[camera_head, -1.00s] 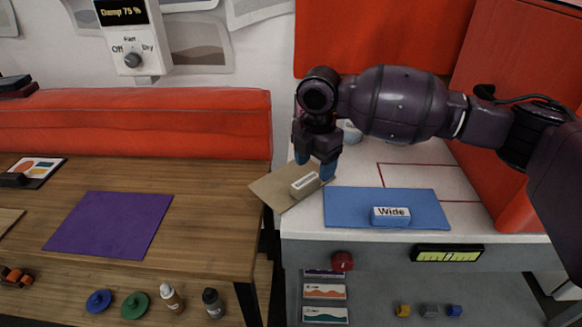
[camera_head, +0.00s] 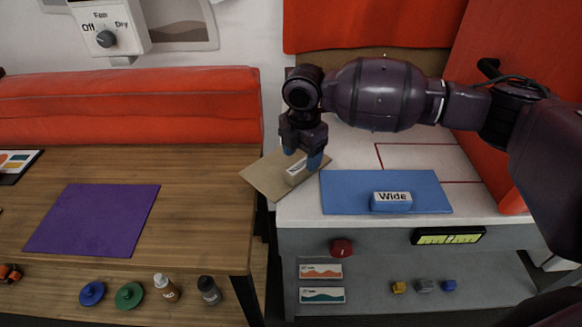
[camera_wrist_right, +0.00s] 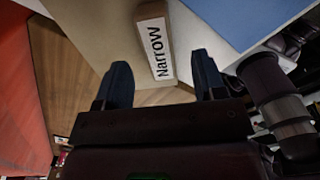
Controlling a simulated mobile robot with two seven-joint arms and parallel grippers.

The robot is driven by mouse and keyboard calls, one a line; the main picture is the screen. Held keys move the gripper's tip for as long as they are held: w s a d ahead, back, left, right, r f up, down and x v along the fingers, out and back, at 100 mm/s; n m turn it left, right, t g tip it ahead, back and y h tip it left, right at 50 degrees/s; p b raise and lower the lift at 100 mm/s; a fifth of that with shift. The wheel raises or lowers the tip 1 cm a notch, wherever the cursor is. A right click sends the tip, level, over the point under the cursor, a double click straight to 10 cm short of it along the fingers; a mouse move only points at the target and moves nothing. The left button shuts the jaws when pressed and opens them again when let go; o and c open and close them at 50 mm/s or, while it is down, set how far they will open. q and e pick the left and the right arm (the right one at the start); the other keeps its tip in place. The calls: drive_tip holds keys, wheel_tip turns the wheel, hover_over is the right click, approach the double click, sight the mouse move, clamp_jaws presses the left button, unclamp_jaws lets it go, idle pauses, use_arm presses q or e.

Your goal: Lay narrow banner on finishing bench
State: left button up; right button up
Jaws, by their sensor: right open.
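The narrow banner (camera_head: 262,178) is a tan sheet bridging the gap between the wooden table and the white-topped machine. A small tan block labelled "Narrow" (camera_wrist_right: 157,52) sits on it; in the head view the block (camera_head: 297,175) is partly covered by my right gripper. My right gripper (camera_head: 302,157) points down close over the block, fingers open. In the right wrist view, the block stands between and just beyond the fingertips (camera_wrist_right: 163,78). I cannot tell whether they touch it. The wooden table (camera_head: 200,200) at left seems to be the finishing bench. My left gripper is out of view.
A blue sheet (camera_head: 345,185) with a block marked "Wide" (camera_head: 391,200) lies right of the tan sheet. A purple sheet (camera_head: 95,220) lies on the wooden table, with bare wood right of it. A red padded roll (camera_head: 130,105) runs along its back. Bottles and discs stand below.

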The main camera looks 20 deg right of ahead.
sight(301, 165)
wheel_tip(301, 165, down, 5)
drive_tip(key=shift+r, duration=0.15)
